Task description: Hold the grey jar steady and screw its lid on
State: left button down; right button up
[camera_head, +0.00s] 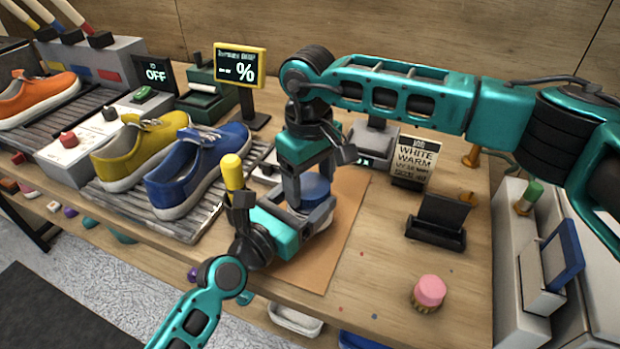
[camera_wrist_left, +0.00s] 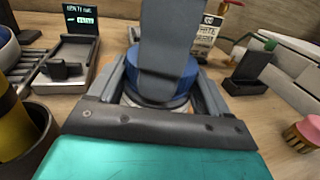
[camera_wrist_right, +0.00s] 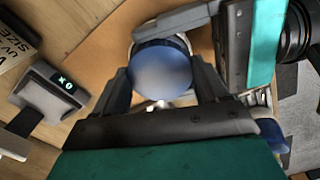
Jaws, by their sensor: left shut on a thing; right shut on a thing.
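The blue lid (camera_head: 316,187) sits level on top of the grey jar, on the brown mat (camera_head: 345,205). In the left wrist view the lid (camera_wrist_left: 165,82) shows behind a finger of my right gripper, with only a thin strip of jar below it. My left gripper (camera_head: 312,212) comes in low from the left and is shut around the jar body. My right gripper (camera_wrist_right: 162,82) reaches down from above, its fingers shut on either side of the lid (camera_wrist_right: 161,70). Most of the jar is hidden by the grippers. I cannot tell how far the thread is engaged.
A yellow-topped item (camera_head: 232,172) stands close beside my left gripper. Blue (camera_head: 200,168) and yellow (camera_head: 137,150) sneakers stand on a slatted rack at left. A printed card (camera_head: 414,162), a black holder (camera_head: 438,222) and a pink-topped brush (camera_head: 429,292) stand on the right.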

jog(key=m, duration=0.1)
jog(key=a+m, duration=0.1)
jog(key=m, duration=0.1)
jog(key=shift+s, duration=0.3)
jog(key=o, duration=1.2)
jog(key=shift+w+d, duration=0.1)
jog(key=shift+c, duration=0.2)
jog(key=shift+w+d+r, duration=0.1)
jog(key=shift+d+r, duration=0.05)
jog(key=shift+r, duration=2.15)
jog(key=shift+c, duration=0.4)
